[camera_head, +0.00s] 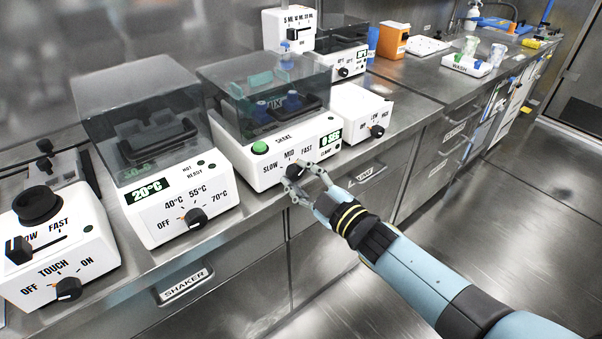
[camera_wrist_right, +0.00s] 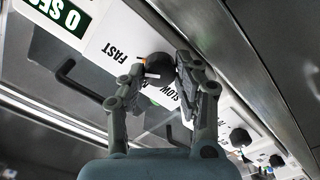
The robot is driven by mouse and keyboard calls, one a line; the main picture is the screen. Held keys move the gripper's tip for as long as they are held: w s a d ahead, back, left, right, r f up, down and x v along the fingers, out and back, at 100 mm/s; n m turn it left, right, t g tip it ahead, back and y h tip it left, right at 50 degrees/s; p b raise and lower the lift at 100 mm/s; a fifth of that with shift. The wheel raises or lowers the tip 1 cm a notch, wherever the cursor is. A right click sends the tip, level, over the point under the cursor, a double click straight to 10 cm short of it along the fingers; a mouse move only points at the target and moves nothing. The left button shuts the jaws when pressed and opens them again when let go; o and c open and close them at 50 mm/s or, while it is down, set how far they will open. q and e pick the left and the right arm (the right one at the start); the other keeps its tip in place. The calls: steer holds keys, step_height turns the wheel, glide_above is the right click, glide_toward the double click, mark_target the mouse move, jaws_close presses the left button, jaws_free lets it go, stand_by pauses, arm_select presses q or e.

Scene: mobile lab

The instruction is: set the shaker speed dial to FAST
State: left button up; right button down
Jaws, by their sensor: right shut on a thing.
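The shaker (camera_head: 265,120) is a white box with a clear smoky lid, a green button and a 0 SEC display. Its front carries a black speed dial (camera_head: 294,171) below the words SLOW, MID and FAST. My right gripper (camera_head: 304,181) is at this dial, with a finger on each side. In the right wrist view the gripper (camera_wrist_right: 157,80) is shut on the round black dial (camera_wrist_right: 155,65), between the FAST and SLOW labels. A white line and an orange mark show near the dial, but its exact setting is unclear. My left gripper is out of view.
A heater with a 20°C display (camera_head: 150,190) stands left of the shaker, and a device with a TOUCH/ON dial (camera_head: 60,262) is further left. Another white device (camera_head: 360,115) stands to the right. Drawer handles project below the counter edge. The floor on the right is clear.

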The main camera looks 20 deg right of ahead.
steer(key=shift+f+m, duration=0.15)
steer(key=shift+m, duration=0.25)
steer(key=c, duration=0.9)
jaws_free()
steer(key=shift+c, duration=0.2)
steer(key=shift+s+d, duration=0.1)
steer(key=shift+s, duration=0.1)
steer(key=v, duration=0.7)
steer(key=shift+s, duration=0.25)
steer(key=shift+d, duration=0.1)
